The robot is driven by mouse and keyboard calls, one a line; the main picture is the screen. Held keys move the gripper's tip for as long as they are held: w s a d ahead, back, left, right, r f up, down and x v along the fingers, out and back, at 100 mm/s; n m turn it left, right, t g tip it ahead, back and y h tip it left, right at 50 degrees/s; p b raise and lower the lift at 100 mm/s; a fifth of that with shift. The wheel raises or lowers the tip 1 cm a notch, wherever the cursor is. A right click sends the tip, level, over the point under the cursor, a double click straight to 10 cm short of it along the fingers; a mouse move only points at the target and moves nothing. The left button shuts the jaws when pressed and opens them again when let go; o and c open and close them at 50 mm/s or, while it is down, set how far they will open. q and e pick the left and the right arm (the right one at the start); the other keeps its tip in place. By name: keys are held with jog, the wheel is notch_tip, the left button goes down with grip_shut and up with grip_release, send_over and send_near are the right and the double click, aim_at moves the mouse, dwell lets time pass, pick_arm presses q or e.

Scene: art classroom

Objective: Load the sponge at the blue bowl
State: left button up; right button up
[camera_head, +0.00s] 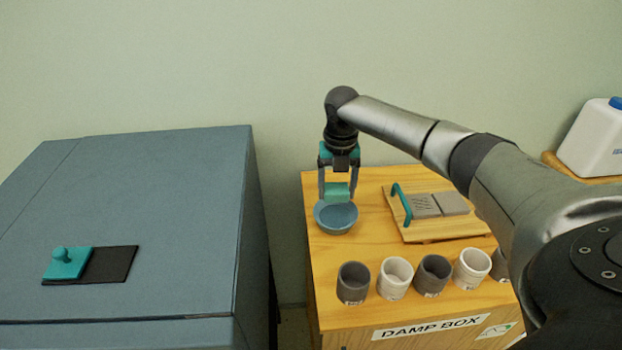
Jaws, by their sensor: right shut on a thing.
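The blue bowl (336,223) stands near the back left of the wooden damp box top. The sponge (337,191) is a green block held between the fingers of my right gripper (337,194), directly above the bowl. My right gripper points down and is shut on the sponge. The sponge's lower edge overlaps the bowl's far rim in this view; I cannot tell whether they touch. My left gripper is not in view.
Several grey and white cups (395,277) line the front of the damp box (333,331). A wooden tray (470,226) with a teal handle holds grey tiles right of the bowl. A blue-grey cabinet (170,200) stands left, across a gap. A white jug (594,140) is far right.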

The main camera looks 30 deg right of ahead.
aim_at(336, 219)
jog(key=shift+w+d+f, duration=0.1)
jog(key=shift+d+f, duration=0.15)
jog(key=shift+f, duration=0.1)
notch_tip(336, 219, down, 6)
jog(key=b, duration=0.6)
jog(key=shift+r, duration=0.1)
jog(key=shift+f, duration=0.5)
dwell(0.7)
dwell(1.5)
notch_tip(336, 219, up, 7)
jog(key=p, duration=0.7)
jog(key=shift+f, duration=0.1)
dwell(0.7)
